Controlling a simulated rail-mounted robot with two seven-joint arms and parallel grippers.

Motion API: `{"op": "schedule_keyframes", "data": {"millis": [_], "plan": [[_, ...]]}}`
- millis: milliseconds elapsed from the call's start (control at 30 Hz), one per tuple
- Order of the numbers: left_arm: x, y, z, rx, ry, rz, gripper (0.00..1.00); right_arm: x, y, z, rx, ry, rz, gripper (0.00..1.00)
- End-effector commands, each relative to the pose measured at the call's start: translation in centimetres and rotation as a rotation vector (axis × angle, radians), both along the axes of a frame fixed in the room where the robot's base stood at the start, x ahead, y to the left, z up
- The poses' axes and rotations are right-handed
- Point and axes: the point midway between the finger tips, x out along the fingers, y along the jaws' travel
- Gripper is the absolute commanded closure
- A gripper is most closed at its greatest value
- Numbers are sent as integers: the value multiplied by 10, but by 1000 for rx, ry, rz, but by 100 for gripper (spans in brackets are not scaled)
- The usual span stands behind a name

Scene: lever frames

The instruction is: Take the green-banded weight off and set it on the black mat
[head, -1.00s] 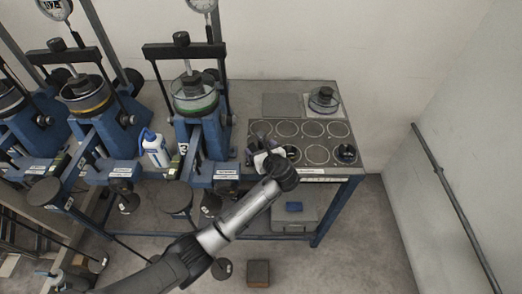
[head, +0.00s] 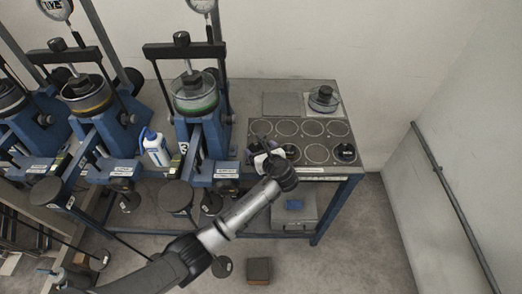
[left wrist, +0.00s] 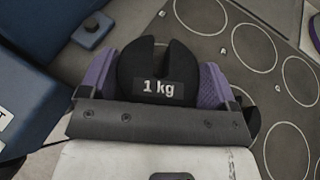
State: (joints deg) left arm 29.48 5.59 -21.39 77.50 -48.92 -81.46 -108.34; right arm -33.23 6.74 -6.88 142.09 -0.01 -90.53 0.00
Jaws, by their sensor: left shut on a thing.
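My left gripper (head: 262,158) is over the left end of the front row of circles on the black mat (head: 301,140). In the left wrist view its purple finger pads (left wrist: 155,82) are shut on a black slotted weight (left wrist: 138,72) labelled "1 kg". The slot points away from the wrist. No green band shows on the visible face of this weight. The mat with its white circles also shows in the left wrist view (left wrist: 222,58). I cannot tell whether the weight touches the mat. A green-banded cell (head: 194,104) sits in the nearest blue lever frame. My right gripper is not in view.
Black weights stand on the mat's front row, one at the right end (head: 345,152) and one just right of my gripper (head: 291,152). A glass cell (head: 323,100) stands behind the mat. Blue lever frames and a white bottle (head: 154,148) are to the left. Several back-row circles are bare.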

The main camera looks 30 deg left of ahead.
Motion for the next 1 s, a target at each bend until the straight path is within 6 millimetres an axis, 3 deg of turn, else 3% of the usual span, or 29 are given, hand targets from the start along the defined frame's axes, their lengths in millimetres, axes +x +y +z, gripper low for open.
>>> {"op": "schedule_keyframes", "data": {"millis": [200, 533, 1000], "plan": [[1, 0, 2, 1, -4, 0, 0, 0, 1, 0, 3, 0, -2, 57], [-3, -5, 2, -1, 2, -1, 0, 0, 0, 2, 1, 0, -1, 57], [-48, -68, 37, -1, -2, -2, 0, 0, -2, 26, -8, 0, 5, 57]]}}
